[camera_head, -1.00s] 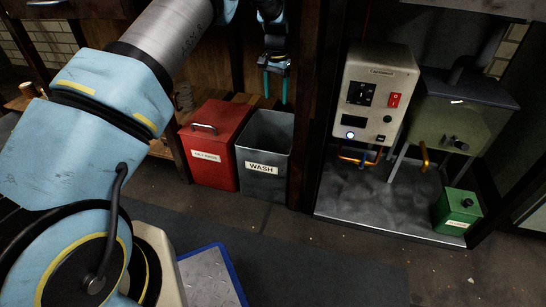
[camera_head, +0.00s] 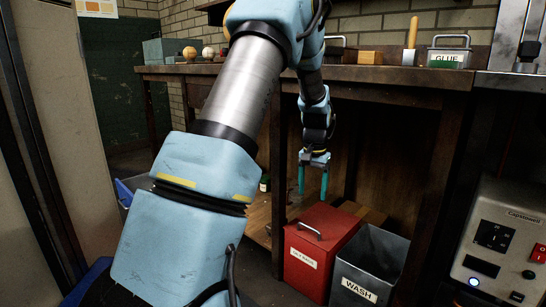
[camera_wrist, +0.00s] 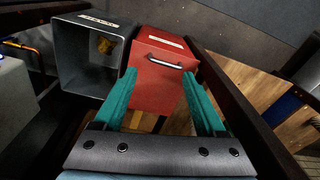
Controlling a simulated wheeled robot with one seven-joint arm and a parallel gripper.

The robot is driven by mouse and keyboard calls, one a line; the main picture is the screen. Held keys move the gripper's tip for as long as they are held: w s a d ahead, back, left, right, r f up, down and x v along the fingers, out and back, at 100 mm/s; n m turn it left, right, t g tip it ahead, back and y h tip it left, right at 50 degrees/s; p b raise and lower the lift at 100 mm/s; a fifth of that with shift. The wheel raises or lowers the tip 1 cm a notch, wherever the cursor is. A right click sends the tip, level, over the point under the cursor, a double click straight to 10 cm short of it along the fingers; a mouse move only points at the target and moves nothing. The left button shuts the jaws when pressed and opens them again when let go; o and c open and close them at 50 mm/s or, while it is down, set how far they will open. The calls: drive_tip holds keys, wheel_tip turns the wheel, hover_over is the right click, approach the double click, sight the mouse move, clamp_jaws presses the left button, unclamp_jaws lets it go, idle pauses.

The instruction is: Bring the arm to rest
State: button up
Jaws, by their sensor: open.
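My gripper (camera_head: 313,180) hangs below the bench top in the head view, its two green fingers pointing down and apart, with nothing between them. My blue and silver arm crosses the middle of the head view.
A grey open bin marked WASH (camera_head: 365,268) stands beside the red box, with something yellowish inside in the wrist view. The bench top (camera_head: 400,74) holds balls (camera_head: 208,52) and a GLUE tin (camera_head: 447,55). A control box (camera_head: 500,245) is at right.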

drive_tip(key=s+a+r+n+p, duration=0.2)
drive_tip(key=s+a+r+n, duration=0.1)
drive_tip(key=s+a, duration=0.75)
drive_tip(key=s+a+r+n+p, duration=0.15)
drive_tip(key=s+a+r, duration=0.25)
drive_tip(key=s+a, duration=0.6)
wheel_tip(320, 180, up, 36)
drive_tip(key=d+p, duration=0.2)
drive_tip(key=p, duration=3.4)
wheel_tip(320, 180, down, 18)
drive_tip(key=b, duration=1.8)
drive_tip(key=shift+s+a+t, duration=0.15)
drive_tip(key=shift+a+t, duration=0.1)
drive_tip(key=shift+t, duration=0.15)
drive_tip(key=shift+n, duration=0.25)
